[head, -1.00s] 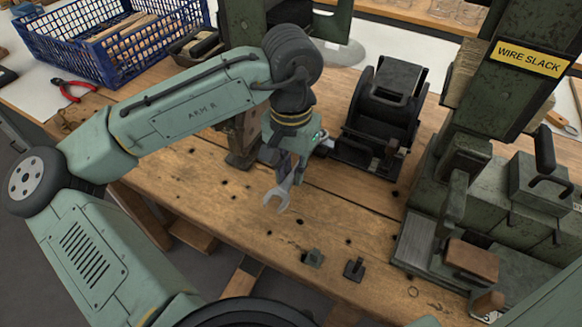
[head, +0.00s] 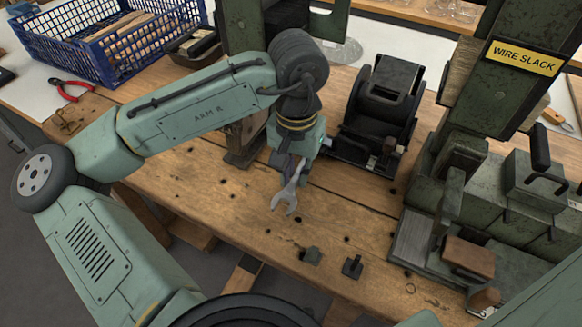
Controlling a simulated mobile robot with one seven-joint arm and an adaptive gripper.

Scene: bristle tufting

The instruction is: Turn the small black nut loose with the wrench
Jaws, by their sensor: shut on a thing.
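My gripper (head: 292,160) is shut on a grey open-ended wrench (head: 287,190) and hangs over the middle of the wooden bench. The wrench points downward, with its open jaw at the lower end. A small dark block-like piece (head: 311,256) and a small dark piece with an upright stub (head: 352,266) are on the bench to the lower right of the jaw. I cannot tell which of them is the black nut. The wrench jaw is apart from both in the picture. The fingertips are small and partly hidden by the wrist.
A black machine (head: 378,110) stands on the bench behind the gripper. A blue crate (head: 105,45) and red pliers (head: 70,90) are at upper left. The bench (head: 225,205) around the wrench is mostly clear.

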